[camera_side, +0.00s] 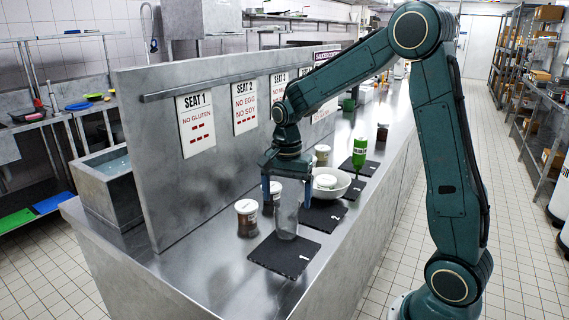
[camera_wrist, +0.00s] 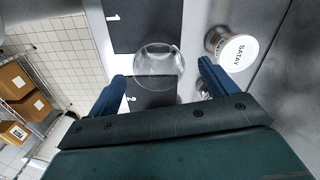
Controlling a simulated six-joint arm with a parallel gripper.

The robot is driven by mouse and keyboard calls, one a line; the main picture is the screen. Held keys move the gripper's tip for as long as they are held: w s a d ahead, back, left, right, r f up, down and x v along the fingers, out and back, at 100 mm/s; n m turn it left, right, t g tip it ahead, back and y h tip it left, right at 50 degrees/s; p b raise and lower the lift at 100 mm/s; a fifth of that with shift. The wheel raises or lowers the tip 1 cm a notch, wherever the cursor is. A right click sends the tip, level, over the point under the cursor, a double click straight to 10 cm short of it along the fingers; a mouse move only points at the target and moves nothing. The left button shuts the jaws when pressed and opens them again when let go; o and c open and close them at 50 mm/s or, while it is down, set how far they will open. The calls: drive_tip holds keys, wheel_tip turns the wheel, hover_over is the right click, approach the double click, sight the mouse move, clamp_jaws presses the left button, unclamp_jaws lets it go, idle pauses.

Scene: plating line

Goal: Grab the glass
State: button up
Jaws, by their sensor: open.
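The clear glass (camera_side: 287,215) stands upright at the back part of the black slate marked 1 (camera_side: 280,262). My gripper (camera_side: 287,189) points down with its blue fingers spread. In the side view, the fingers appear on either side of the glass's upper part. In the wrist view, the round rim of the glass (camera_wrist: 158,60) shows between and slightly ahead of the fingertips (camera_wrist: 162,72). I see no finger touching the glass. How deep the fingers reach beside it is hard to tell.
A white-lidded jar (camera_side: 246,219) stands left of the glass; a SATAY jar (camera_wrist: 234,53) shows near the right finger. Behind are a white bowl (camera_side: 332,186), a green bottle (camera_side: 360,152) and the slate marked 2 (camera_side: 322,218). A metal partition (camera_side: 215,160) rises at left. The front counter is clear.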

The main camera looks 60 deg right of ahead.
sight(287, 212)
drive_tip(key=shift+s+f, duration=0.1)
drive_tip(key=shift+f, duration=2.55)
drive_tip(key=c, duration=1.2)
drive_tip(key=shift+r, duration=0.2)
wheel_tip(287, 212, up, 20)
drive_tip(key=shift+f, duration=0.1)
